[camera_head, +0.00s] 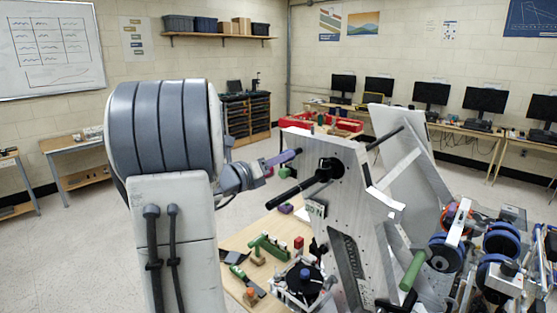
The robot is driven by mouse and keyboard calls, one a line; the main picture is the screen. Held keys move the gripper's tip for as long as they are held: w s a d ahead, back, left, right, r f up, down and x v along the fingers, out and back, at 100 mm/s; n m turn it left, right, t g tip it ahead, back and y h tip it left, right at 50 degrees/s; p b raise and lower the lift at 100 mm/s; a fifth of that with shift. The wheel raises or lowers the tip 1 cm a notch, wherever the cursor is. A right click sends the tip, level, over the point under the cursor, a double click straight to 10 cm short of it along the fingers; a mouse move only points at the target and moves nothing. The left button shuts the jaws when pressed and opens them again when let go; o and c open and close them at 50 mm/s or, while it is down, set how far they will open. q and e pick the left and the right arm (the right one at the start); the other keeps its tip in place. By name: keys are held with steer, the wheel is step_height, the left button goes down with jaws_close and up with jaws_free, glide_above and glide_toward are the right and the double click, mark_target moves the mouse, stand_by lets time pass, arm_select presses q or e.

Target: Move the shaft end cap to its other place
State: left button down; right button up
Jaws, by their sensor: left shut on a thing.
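My left arm comes in from the left, and my left gripper (262,171) is shut on a small purple piece (284,157), which I take to be the shaft end cap. The piece is held in the air, pointing right, toward the upper part of a grey metal plate (348,180). A gap to the plate cannot be judged from this view. A black shaft (293,189) sticks out of the plate to the left, just below the held piece. The fingertips are small and partly hidden by the wrist. My right gripper is not in view.
A wooden table (236,238) below holds green parts (269,245) and other small parts. A slanted pale panel (409,150) stands behind the plate. Blue-rimmed wheels (501,240) and a green-handled rod (412,270) crowd the right. The floor at left is clear.

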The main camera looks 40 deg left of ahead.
arm_select(q)
steer(key=shift+w, duration=0.95)
steer(key=shift+c, duration=2.2)
jaws_free()
steer(key=shift+s+f+b, duration=0.1)
steer(key=shift+s+b, duration=0.25)
steer(key=s+b, duration=0.3)
steer(key=s, duration=0.6)
steer(key=shift+s+a, duration=0.3)
